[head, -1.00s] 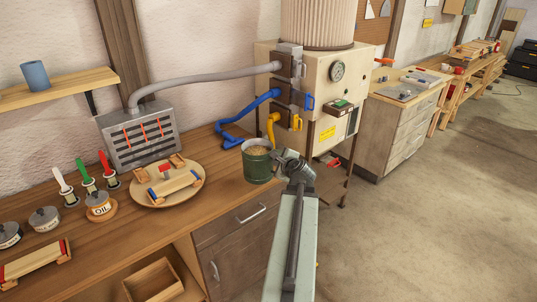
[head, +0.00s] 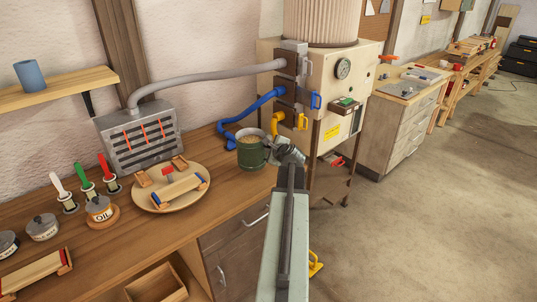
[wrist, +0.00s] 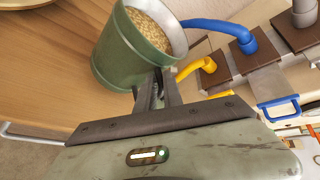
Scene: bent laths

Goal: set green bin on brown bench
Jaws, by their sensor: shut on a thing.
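A green bin (head: 252,154) filled with tan shavings or grain is at the right end of the brown bench (head: 215,212). My gripper (head: 272,150) is shut on the bin's near right side. The wrist view shows the bin (wrist: 122,58) upper left, with the two fingers (wrist: 158,88) closed at its wall. The bin looks close to upright in the head view. I cannot tell whether its base touches the bench top or hangs just above it.
A round wooden tray (head: 150,200) with wooden pieces stands left of the bin.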

